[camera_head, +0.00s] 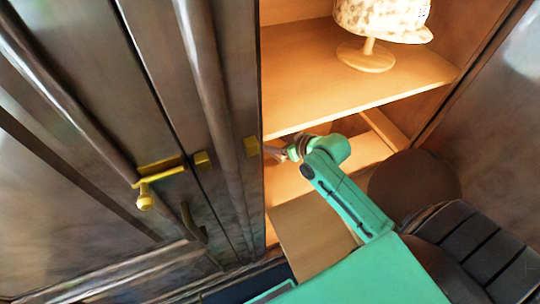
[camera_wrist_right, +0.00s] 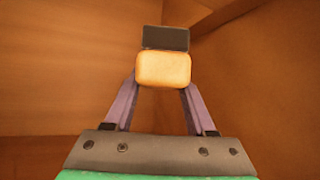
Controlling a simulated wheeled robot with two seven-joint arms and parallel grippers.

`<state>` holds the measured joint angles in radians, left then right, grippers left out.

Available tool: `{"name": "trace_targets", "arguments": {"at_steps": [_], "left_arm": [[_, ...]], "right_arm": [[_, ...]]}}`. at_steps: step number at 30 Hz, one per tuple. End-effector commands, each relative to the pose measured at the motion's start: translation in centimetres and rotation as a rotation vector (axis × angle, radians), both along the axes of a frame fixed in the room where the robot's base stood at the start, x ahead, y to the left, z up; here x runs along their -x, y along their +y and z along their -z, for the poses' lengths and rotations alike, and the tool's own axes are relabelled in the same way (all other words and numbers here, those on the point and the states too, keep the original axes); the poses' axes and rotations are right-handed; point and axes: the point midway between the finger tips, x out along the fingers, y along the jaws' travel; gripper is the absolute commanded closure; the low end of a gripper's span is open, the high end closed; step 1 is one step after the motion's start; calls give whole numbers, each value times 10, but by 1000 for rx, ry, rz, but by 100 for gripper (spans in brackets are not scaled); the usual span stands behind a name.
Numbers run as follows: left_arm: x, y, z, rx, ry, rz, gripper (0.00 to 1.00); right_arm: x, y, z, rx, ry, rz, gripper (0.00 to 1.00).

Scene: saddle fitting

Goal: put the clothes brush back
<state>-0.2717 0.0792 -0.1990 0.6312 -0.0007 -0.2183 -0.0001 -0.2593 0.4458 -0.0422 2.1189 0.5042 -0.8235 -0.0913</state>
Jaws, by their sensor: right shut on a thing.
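The clothes brush shows in the right wrist view as a pale wooden block (camera_wrist_right: 163,69) with a dark part (camera_wrist_right: 165,38) beyond it. My right gripper (camera_wrist_right: 163,84) is shut on the wooden block, one purple finger on each side. In the head view my right arm reaches into the open cabinet, and the right gripper (camera_head: 274,152) is below the upper shelf, close to the door edge. The brush cannot be made out clearly there. My left gripper is not in view.
The upper shelf (camera_head: 330,90) carries a patterned cap (camera_head: 383,16) on a wooden stand (camera_head: 366,57). A dark door with a brass handle (camera_head: 146,198) stands close to the left of the right gripper. A wooden panel (camera_head: 310,235) lies below my arm. Brown walls surround the brush.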

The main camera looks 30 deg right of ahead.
Motion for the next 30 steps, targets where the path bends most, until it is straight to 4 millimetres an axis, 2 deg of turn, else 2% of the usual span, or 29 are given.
{"name": "trace_targets", "arguments": {"at_steps": [3,6,9,13,17,18,20,21,30], "left_arm": [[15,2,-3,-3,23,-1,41],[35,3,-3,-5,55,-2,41],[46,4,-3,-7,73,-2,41],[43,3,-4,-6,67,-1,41],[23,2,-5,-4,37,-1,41],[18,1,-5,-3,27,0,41],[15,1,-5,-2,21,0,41],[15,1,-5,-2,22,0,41],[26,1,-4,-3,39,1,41]], "right_arm": [[1,0,28,-1,6,2,100],[1,0,45,-2,4,2,100],[2,1,66,-1,4,2,100],[1,1,81,0,0,1,100],[2,1,82,1,0,1,100],[2,1,82,1,2,1,41],[2,1,82,1,2,1,18],[2,1,82,1,2,1,14],[3,0,81,1,2,1,14]]}}
